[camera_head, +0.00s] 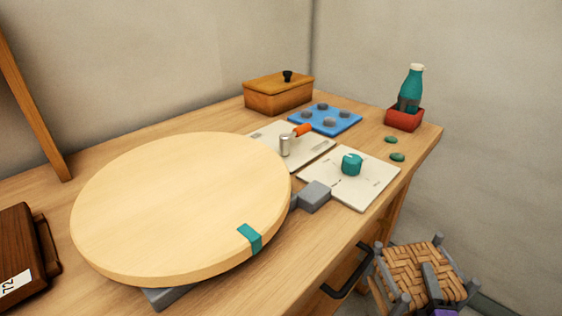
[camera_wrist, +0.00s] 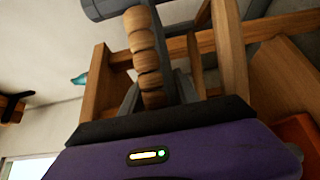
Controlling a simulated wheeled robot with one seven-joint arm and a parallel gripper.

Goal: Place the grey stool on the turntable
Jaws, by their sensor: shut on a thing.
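The turntable (camera_head: 180,200) is a large round pale wooden disc with a teal mark on its rim, lying on the workbench. Its top is bare. The grey stool (camera_head: 420,268) has grey posts and a woven tan seat; it is at the lower right of the head view, beside the bench and lower than its top. My purple gripper (camera_head: 432,285) is shut on the stool at the seat's near side. In the wrist view, the gripper (camera_wrist: 158,92) is close against the woven seat edge (camera_wrist: 147,60) and grey frame. The stool's lower part is hidden or cut off.
The workbench (camera_head: 335,235) has a dark handle (camera_head: 350,272) on its front. Right of the turntable are a grey block (camera_head: 314,196), white boards with a teal knob (camera_head: 351,163), a blue tray (camera_head: 325,119), a wooden box (camera_head: 279,94) and a teal bottle (camera_head: 411,86).

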